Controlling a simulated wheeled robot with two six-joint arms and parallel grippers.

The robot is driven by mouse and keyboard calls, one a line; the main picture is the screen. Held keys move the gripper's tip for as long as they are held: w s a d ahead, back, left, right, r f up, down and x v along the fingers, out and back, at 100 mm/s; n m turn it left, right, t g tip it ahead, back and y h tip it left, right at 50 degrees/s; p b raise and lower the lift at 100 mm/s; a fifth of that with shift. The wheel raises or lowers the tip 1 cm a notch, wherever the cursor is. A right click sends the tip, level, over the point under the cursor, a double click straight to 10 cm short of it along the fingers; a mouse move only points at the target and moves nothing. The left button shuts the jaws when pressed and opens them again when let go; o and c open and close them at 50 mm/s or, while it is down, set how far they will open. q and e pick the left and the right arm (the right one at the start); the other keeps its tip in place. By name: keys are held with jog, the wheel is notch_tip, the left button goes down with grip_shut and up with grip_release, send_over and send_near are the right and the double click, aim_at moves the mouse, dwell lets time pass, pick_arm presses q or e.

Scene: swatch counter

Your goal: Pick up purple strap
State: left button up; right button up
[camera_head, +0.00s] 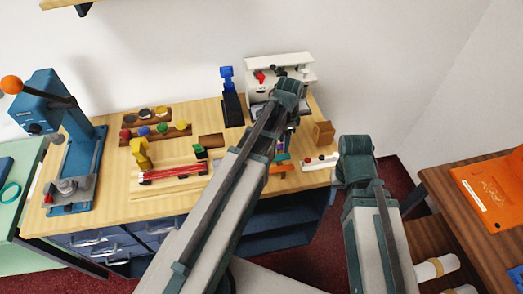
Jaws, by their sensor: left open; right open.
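A small purple patch (291,143) shows on the wooden counter just right of my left arm; it may be part of the purple strap, but it is too small and covered to be sure. A teal strip (283,157) and an orange strip (279,169) lie just in front of it. My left arm reaches up across the counter and hides much of this area. My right arm stands at the counter's right front edge. Neither gripper's fingertips can be made out; both are hidden behind the arms.
Red strips (172,174) lie at the front of the counter (118,196), near a yellow tool (140,153). Wooden racks with coloured knobs (162,128) stand behind. A blue press (85,160) is at left, a white shelf (300,65) at back, a brown block (323,132) at right.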

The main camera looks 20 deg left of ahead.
pick_arm(q)
jog(key=shift+f, duration=0.25)
dwell(0.4)
grip_shut()
